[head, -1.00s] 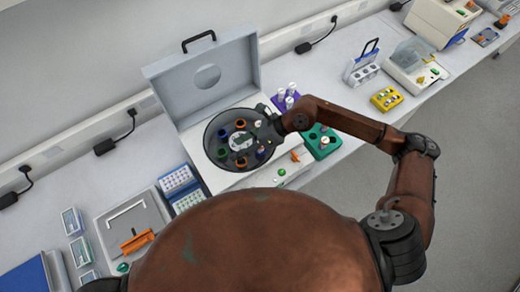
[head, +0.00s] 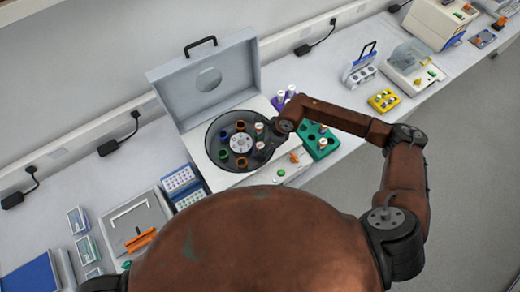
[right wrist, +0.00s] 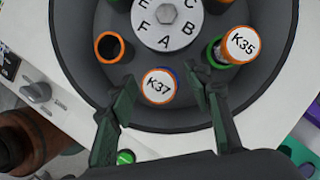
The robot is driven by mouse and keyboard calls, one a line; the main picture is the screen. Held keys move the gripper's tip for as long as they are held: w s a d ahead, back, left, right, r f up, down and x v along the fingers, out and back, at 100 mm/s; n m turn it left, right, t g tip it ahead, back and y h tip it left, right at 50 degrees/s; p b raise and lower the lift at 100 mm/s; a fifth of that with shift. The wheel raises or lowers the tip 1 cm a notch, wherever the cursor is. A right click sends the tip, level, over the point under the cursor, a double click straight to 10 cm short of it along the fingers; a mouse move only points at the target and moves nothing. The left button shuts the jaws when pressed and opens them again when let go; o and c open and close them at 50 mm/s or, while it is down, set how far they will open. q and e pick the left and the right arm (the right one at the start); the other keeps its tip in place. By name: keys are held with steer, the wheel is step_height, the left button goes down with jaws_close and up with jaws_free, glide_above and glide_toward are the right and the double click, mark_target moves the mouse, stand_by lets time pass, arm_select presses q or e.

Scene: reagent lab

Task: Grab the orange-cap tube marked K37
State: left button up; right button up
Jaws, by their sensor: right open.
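The K37 tube (right wrist: 159,87) shows in the right wrist view as a round white cap top with an orange rim. It stands in a blue-ringed slot of the centrifuge rotor, near slot letter A. In the head view its white top (head: 260,146) is small. My right gripper (right wrist: 162,80) is open, with one finger on each side of the K37 cap and a gap to each. In the head view the right gripper (head: 268,142) is at the rotor's right side. The K35 tube (right wrist: 240,44), also orange-rimmed, stands in a green-ringed slot to the right. My left gripper is out of view.
The centrifuge's grey lid (head: 205,80) stands open behind the bowl. An empty orange-ringed slot (right wrist: 114,47) is left of K37. A green rack (head: 322,140) with tubes stands right of the centrifuge, and a purple rack (head: 279,101) behind it. The bowl wall curves close around the fingers.

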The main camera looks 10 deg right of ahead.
steer(key=shift+c, duration=0.5)
steer(key=c, duration=0.8)
